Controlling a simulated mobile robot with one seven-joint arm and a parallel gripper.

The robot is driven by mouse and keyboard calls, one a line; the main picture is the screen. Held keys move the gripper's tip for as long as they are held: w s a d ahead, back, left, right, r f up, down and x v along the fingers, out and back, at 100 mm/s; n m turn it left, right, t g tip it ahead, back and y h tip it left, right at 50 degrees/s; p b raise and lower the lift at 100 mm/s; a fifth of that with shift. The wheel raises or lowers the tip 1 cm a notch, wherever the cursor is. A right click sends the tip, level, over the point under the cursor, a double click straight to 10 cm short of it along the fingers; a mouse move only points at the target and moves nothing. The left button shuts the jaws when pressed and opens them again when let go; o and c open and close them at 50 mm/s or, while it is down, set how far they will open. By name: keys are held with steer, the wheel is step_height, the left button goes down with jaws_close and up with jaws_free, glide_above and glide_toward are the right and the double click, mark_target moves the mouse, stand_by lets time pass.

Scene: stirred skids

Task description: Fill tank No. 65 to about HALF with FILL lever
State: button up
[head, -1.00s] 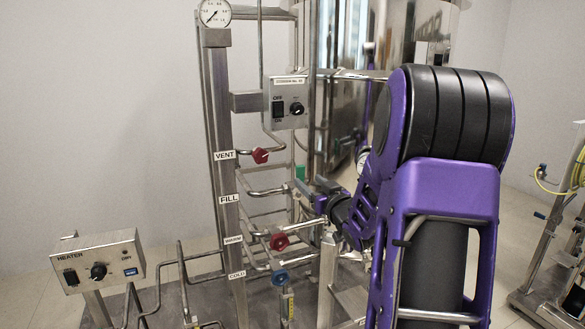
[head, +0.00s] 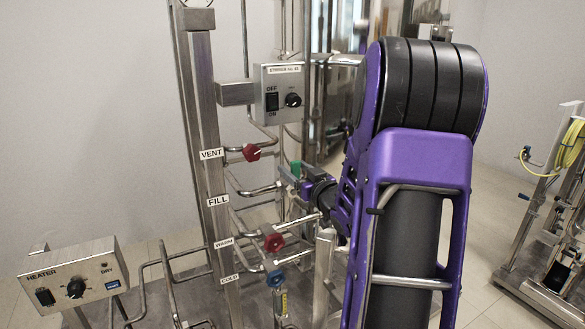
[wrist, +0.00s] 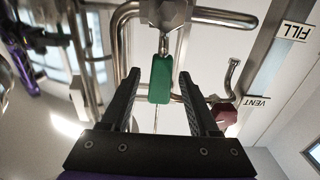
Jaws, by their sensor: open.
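The FILL lever has a green handle (head: 295,168), level with the FILL label (head: 218,201) on the steel post. In the wrist view the green handle (wrist: 160,79) hangs from a valve body and lies between the fingertips of my gripper (wrist: 157,84). The fingers are open, with gaps on both sides of the handle. In the head view my gripper (head: 297,180) is small and partly hidden by my arm beside the handle. The shiny steel tank (head: 332,100) stands behind my arm, which hides much of it. Its liquid level cannot be told.
A red VENT valve (head: 252,152) is above the FILL pipe. A red WARM valve (head: 273,242) and a blue COLD valve (head: 276,278) are below. The stirrer box (head: 283,92) is above, the heater box (head: 75,276) front left. Another skid (head: 555,200) stands at right.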

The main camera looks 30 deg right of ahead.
jaws_close()
stand_by(1.4)
